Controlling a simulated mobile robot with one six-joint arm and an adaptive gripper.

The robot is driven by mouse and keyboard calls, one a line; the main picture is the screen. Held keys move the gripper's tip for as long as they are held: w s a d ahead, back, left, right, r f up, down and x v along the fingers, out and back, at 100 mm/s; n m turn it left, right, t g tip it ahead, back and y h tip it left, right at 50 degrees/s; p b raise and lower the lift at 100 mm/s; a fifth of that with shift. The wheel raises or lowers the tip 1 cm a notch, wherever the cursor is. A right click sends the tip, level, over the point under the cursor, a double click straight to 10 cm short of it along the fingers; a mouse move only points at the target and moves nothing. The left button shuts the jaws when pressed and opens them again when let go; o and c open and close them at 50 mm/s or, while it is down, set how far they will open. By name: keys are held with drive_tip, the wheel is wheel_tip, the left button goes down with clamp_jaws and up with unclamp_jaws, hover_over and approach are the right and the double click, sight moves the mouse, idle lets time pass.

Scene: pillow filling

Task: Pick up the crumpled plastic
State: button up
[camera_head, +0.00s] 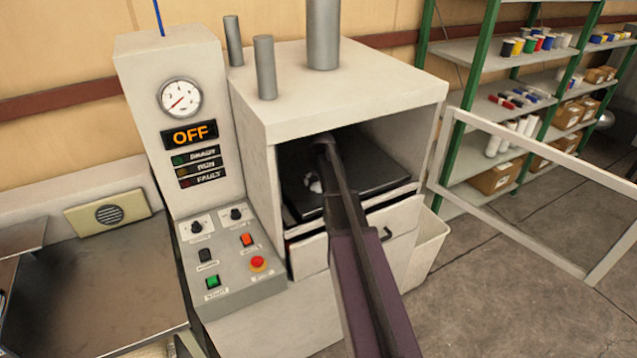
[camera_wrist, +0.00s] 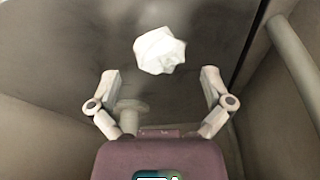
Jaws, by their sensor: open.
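The crumpled plastic (camera_wrist: 160,51) is a small, whitish, faceted lump on a dark flat surface (camera_wrist: 70,45) in the wrist view. My gripper (camera_wrist: 160,80) is open, with one finger to the lower left of the lump and one to the lower right. The lump lies just beyond the fingertips, centred between them, and nothing is held. In the head view my arm reaches into the open chamber of a white machine (camera_head: 262,125). A small white patch (camera_head: 314,185) shows on the dark plate (camera_head: 300,200) beside my arm. My gripper is hard to make out there.
The chamber has side walls and a roof close around my arm. A drawer front (camera_head: 395,230) sits below the opening. A framed door (camera_head: 530,215) stands open at the right. The control panel (camera_head: 225,255) is at the left, and its display reads OFF.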

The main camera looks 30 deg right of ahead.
drive_tip(key=shift+b+x, duration=0.5)
drive_tip(key=shift+x, duration=0.3)
drive_tip(key=c, duration=1.1)
